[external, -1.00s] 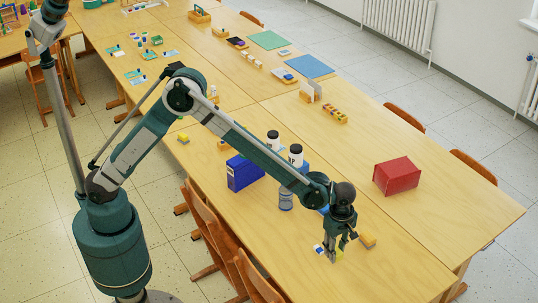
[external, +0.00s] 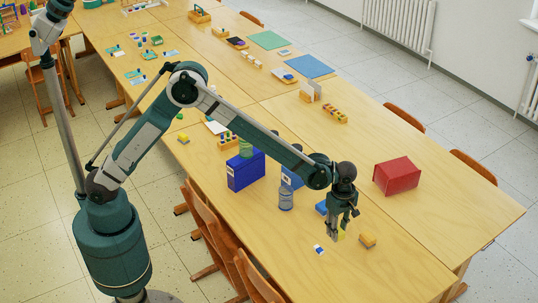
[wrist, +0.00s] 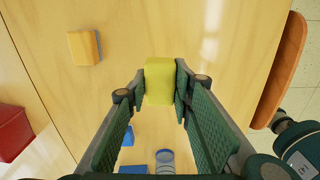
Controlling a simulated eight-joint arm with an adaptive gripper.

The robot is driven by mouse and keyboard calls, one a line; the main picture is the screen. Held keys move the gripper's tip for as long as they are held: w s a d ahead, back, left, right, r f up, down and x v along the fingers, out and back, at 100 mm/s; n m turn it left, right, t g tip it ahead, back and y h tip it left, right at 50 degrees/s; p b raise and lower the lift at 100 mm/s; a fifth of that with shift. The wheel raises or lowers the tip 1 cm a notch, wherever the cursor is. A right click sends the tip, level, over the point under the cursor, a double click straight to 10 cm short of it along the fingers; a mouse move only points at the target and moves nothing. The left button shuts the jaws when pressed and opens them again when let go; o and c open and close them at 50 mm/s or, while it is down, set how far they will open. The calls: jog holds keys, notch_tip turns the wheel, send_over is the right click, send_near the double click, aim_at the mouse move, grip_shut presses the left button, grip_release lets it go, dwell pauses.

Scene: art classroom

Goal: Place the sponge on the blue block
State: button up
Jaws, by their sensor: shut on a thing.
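My gripper (external: 342,229) is shut on a yellow sponge (external: 341,237) and holds it above the front part of the table. In the wrist view the sponge (wrist: 159,82) sits between the two fingertips. The blue block (external: 321,207) lies flat on the table, left of and behind my gripper in the external view, partly hidden by it. A blue patch that looks like this block (wrist: 127,138) shows between the fingers in the wrist view.
A yellow-orange block (external: 367,240) lies close to the right of my gripper. A small blue-and-white piece (external: 319,249) lies at its left. A grey jar (external: 286,199) and a blue box (external: 242,171) stand further left. A red box (external: 397,176) is behind right. The front right table is clear.

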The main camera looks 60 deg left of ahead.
send_near(320, 207)
jog(key=shift+n, duration=0.3)
jog(key=w+r, duration=0.3)
jog(key=w, duration=0.1)
jog(key=shift+a+r, duration=0.1)
jog(key=shift+r, duration=0.25)
jog(key=shift+f+b, duration=0.4)
jog(key=shift+f, duration=2.75)
jog(key=shift+f, duration=0.1)
jog(key=shift+f+b, duration=0.3)
jog(key=shift+f, duration=1.5)
jog(key=shift+f, duration=0.15)
jog(key=o, duration=0.7)
